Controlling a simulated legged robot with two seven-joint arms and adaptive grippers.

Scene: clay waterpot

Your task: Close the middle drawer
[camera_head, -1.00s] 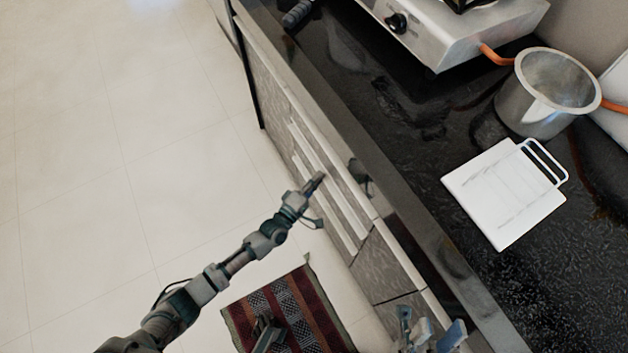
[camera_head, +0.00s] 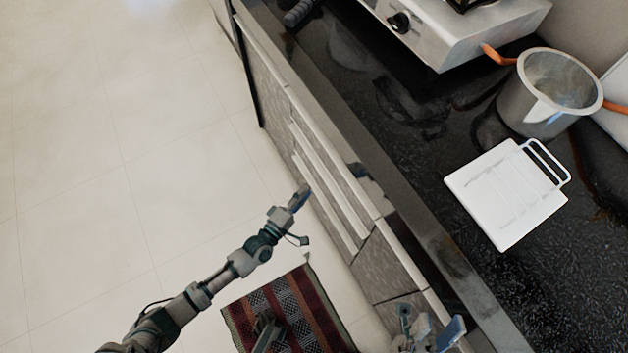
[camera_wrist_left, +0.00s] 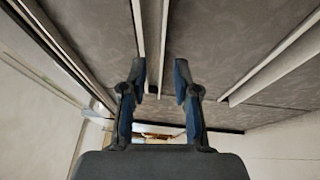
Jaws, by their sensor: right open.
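The drawer stack (camera_head: 333,190) is in the grey cabinet front under the black counter, with long pale edge strips. In the head view its strips lie close together, and I cannot tell how far the middle drawer stands out. My left gripper (camera_head: 301,195) is beside the stack's front, on the floor side, and looks empty. In the left wrist view the left gripper (camera_wrist_left: 160,75) has its fingers apart, facing the patterned drawer fronts (camera_wrist_left: 207,45) and their pale strips. My right gripper (camera_head: 430,328) is open at the bottom edge, near the cabinet's lower right part.
A striped rug (camera_head: 290,312) lies on the tiled floor (camera_head: 120,130) below the cabinet. On the counter (camera_head: 410,180) are a white board (camera_head: 508,195), a metal pot (camera_head: 545,95) and a gas stove (camera_head: 460,30). The floor left of the cabinet is clear.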

